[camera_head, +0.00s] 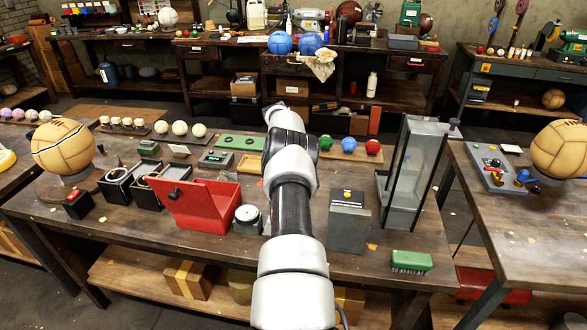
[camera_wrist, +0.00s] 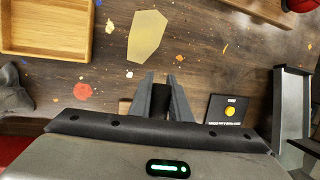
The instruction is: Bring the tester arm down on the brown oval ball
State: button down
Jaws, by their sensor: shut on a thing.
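My gripper (camera_wrist: 164,84) shows in the wrist view with its two dark fingers close together above the wooden bench. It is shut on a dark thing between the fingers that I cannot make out. In the head view the gripper is hidden behind my arm. I cannot pick out the tester arm for certain. A tall grey frame with clear panels (camera_head: 405,170) stands on the right of the bench; its grey edge shows in the wrist view (camera_wrist: 291,105). No brown oval ball shows clearly on this bench; dark brown balls (camera_head: 350,12) sit on the back bench.
A grey block with a yellow button (camera_head: 347,222) stands right of my arm. A red open box (camera_head: 195,205) is on its left. A green brush (camera_head: 411,261) lies near the front edge. Tan panelled balls (camera_head: 64,146) (camera_head: 560,149) stand at both sides.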

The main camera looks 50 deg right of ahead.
jog(key=shift+s+a+f, duration=0.15)
jog(key=shift+a+f, duration=0.1)
jog(key=shift+f, duration=0.3)
jog(key=c, duration=1.6)
grip_release()
jog(key=shift+d, duration=0.1)
jog(key=shift+c, duration=0.2)
jog(key=shift+r, duration=0.4)
jog(key=v, duration=1.7)
jog(key=shift+w+p, duration=0.2)
jog(key=shift+p, duration=0.1)
